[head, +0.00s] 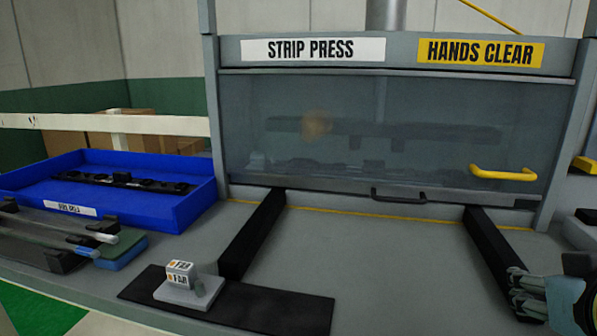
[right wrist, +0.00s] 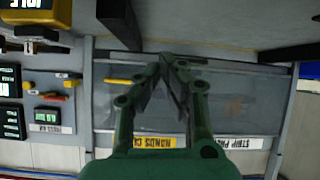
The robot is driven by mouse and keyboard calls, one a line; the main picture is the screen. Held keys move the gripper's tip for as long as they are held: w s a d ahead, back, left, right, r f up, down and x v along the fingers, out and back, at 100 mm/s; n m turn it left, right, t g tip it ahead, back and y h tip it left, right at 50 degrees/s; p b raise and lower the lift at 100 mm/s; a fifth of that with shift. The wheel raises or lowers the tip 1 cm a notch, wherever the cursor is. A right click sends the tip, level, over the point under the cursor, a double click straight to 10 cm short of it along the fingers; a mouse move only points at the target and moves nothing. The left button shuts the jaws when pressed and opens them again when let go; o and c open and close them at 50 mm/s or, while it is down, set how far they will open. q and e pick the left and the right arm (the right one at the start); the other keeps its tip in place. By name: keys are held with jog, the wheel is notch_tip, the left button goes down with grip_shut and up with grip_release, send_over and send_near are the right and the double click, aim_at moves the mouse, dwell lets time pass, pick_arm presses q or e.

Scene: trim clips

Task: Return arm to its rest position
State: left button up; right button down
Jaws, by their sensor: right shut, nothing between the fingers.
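My right gripper (head: 522,290) is at the lower right edge of the head view, partly cut off, beside the right black rail (head: 490,245). In the right wrist view its green fingers (right wrist: 168,58) come together at the tips, shut with nothing between them. The strip press (head: 400,120) stands behind, with its clear guard down. The press shows upside down in the right wrist view. My left gripper is not in view.
A blue tray (head: 180,210) holding a dark strip stands at the left. The bench between the two rails is clear.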

jog(key=s+a+f+n+g+y, duration=0.1)
jog(key=s+f+g, duration=0.4)
jog(key=s, duration=0.4)
jog(key=s+f+n+g+y, duration=0.1)
jog(key=s+f+g, duration=0.2)
jog(key=s+f, duration=0.55)
jog(key=s+d+f+g+b, duration=0.1)
jog(key=s+f, duration=0.1)
jog(key=f, duration=1.2)
jog(key=s+d+f, duration=0.2)
jog(key=f, duration=1.2)
jog(key=s+f+g+b, duration=0.1)
jog(key=s+f, duration=1.2)
jog(key=s, duration=0.3)
jog(key=shift+s+d+f+m, duration=0.2)
jog(key=shift+s+f+m, duration=0.05)
jog(key=shift+f+m, duration=0.05)
